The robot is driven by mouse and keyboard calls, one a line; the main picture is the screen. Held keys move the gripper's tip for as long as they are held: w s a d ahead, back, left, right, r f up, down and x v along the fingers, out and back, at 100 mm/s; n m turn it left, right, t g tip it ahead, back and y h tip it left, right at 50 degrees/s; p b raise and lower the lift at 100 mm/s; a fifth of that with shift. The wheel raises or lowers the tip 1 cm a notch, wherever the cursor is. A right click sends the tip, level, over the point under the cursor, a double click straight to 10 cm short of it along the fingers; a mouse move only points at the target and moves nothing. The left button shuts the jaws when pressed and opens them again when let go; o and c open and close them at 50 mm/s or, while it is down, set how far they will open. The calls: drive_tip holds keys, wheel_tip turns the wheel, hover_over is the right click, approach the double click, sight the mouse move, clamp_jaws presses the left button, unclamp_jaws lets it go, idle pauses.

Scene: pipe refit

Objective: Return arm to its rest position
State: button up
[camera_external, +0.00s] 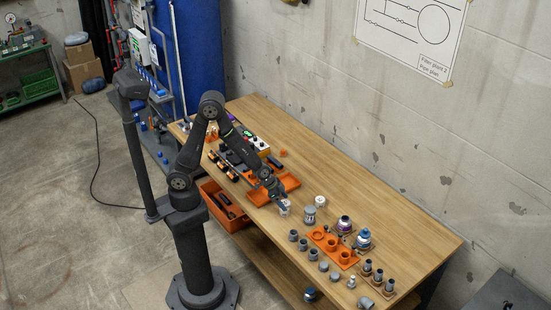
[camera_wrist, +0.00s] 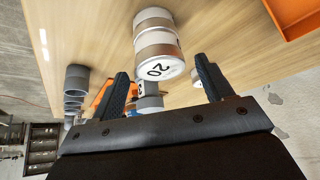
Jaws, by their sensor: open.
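My gripper (camera_wrist: 160,90) is open, with its two dark fingers spread apart in the wrist view. No object is held between them. In the external view my gripper (camera_external: 277,196) hangs low over the table by the front of the orange tray (camera_external: 257,198). A grey-and-white cylinder marked 20 (camera_wrist: 157,45) is just beyond the fingers in the wrist view. A small white-and-grey cylinder (camera_external: 285,207) stands right by the gripper in the external view; whether they touch is unclear.
On the wooden table (camera_external: 400,215) stand a grey cylinder (camera_external: 309,215), an orange holder (camera_external: 333,246), purple-topped (camera_external: 344,225) and blue-topped (camera_external: 363,238) fittings, and several grey pipe pieces. An orange bin (camera_external: 222,207) is beside the table's front edge. The wall-side strip of table is mostly clear.

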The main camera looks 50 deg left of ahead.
drive_tip(key=v, duration=1)
drive_tip(key=shift+x, duration=5.9)
drive_tip(key=shift+r, duration=1.85)
drive_tip(key=shift+s+r, duration=0.1)
drive_tip(key=shift+r, duration=0.2)
drive_tip(key=s+d+r, duration=0.3)
drive_tip(key=s+r, duration=0.1)
drive_tip(key=s, duration=0.3)
drive_tip(key=shift+s+d+r, duration=0.15)
drive_tip(key=shift+s+r, duration=0.15)
drive_tip(key=shift+r, duration=0.05)
